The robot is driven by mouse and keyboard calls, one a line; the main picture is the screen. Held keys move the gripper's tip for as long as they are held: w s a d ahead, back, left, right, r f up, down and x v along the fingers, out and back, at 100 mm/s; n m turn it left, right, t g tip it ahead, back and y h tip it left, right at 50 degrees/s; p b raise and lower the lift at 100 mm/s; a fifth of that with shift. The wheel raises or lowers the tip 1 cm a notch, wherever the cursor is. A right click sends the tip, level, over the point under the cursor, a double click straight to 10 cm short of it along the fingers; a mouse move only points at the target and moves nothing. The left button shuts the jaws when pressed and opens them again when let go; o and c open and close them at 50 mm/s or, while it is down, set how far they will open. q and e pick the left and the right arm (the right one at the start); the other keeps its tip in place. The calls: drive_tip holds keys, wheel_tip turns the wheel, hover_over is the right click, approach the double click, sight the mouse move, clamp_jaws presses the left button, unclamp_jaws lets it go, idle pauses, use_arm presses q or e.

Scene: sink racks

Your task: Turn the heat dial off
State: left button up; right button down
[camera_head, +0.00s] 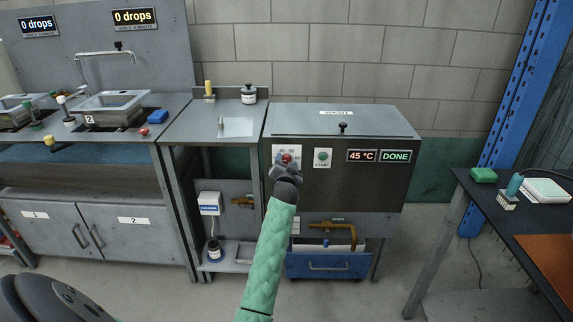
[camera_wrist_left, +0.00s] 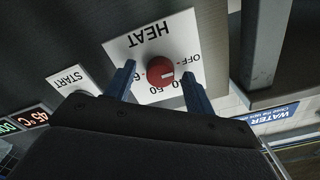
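The red heat dial (camera_head: 287,158) is on the front of the grey-lidded machine, on a white plate at its upper left. In the left wrist view the dial (camera_wrist_left: 161,71) shows upside down on the plate marked HEAT (camera_wrist_left: 150,42). Its white mark points right there, toward the side with OFF and a partly hidden number. My left gripper (camera_head: 283,164) is in front of the dial and partly hides it. In the wrist view its blue fingers (camera_wrist_left: 160,76) stand open on either side of the dial, with gaps. My right gripper is not in view.
Right of the dial are a green START button (camera_head: 322,157), a 45 °C display (camera_head: 361,156) and a DONE display (camera_head: 395,156). A dark table (camera_head: 480,195) stands at the right, with open floor between.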

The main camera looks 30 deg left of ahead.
use_arm(q)
drive_tip(key=shift+s+d, duration=0.1)
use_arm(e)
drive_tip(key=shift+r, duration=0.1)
use_arm(q)
drive_tip(key=shift+s+d, duration=0.15)
drive_tip(key=shift+s, duration=0.15)
drive_tip(key=v, duration=0.7)
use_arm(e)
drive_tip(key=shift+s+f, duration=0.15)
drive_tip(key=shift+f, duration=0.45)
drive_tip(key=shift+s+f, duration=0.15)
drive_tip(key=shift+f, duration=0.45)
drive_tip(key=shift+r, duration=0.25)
